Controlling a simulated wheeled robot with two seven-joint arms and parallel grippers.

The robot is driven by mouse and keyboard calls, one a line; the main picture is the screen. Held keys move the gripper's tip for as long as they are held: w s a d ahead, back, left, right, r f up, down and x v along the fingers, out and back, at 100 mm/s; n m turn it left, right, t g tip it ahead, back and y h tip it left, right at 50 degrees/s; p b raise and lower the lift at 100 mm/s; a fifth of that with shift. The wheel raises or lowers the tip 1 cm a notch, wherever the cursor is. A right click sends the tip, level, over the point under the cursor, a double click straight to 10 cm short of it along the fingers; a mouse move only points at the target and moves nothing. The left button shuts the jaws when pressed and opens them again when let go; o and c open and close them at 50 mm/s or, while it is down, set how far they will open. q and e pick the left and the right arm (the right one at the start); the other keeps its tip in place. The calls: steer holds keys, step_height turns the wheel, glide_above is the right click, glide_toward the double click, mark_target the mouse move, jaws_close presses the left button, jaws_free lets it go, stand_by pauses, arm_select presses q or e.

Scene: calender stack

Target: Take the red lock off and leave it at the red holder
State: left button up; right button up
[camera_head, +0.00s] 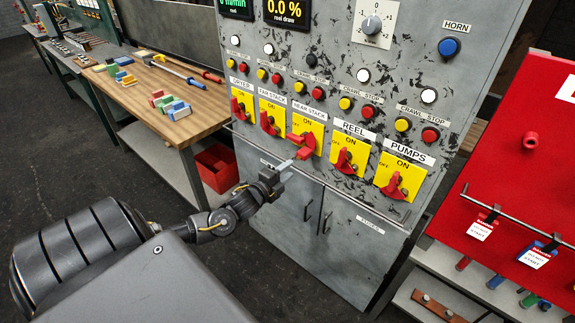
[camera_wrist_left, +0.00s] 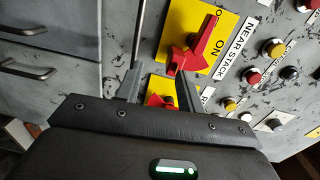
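My left gripper (camera_head: 276,172) is just in front of the machine panel, below the NEAR STACK switch. In the left wrist view its two fingers (camera_wrist_left: 159,84) are apart with no object seen held between them. The NEAR STACK plate is yellow with a red handle (camera_head: 298,138); a red piece (camera_head: 304,153) sits at its lower edge, and I cannot tell if it is a lock. The red handle also shows in the wrist view (camera_wrist_left: 196,46), beyond the fingers. A red lock with a white tag (camera_head: 480,228) hangs on the red board (camera_head: 505,175) at the right. My right gripper is not in view.
A blue lock with a tag (camera_head: 537,256) hangs on the same rail. A wooden bench (camera_head: 150,125) with coloured blocks stands at the left, a red bin (camera_head: 216,168) under it. More yellow switch plates flank NEAR STACK. Cabinet doors (camera_head: 285,215) with handles are below.

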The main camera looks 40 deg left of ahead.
mark_target(301, 156)
arm_select(q)
steer(key=shift+w+d+r+m+b, duration=0.15)
steer(key=shift+w+r+b, duration=0.1)
steer(key=shift+w+r, duration=0.25)
steer(key=shift+w+d+r+m+b, duration=0.15)
steer(key=shift+w+r+b, duration=0.15)
steer(key=shift+r, duration=0.35)
steer(key=w+b, duration=0.1)
steer(key=w, duration=0.2)
steer(key=shift+w+a, duration=0.1)
steer(key=shift+w, duration=0.3)
steer(key=shift+w+b, duration=0.5)
steer(key=shift+w, duration=0.45)
steer(key=shift+c, duration=0.2)
steer(key=shift+r, duration=0.1)
jaws_close()
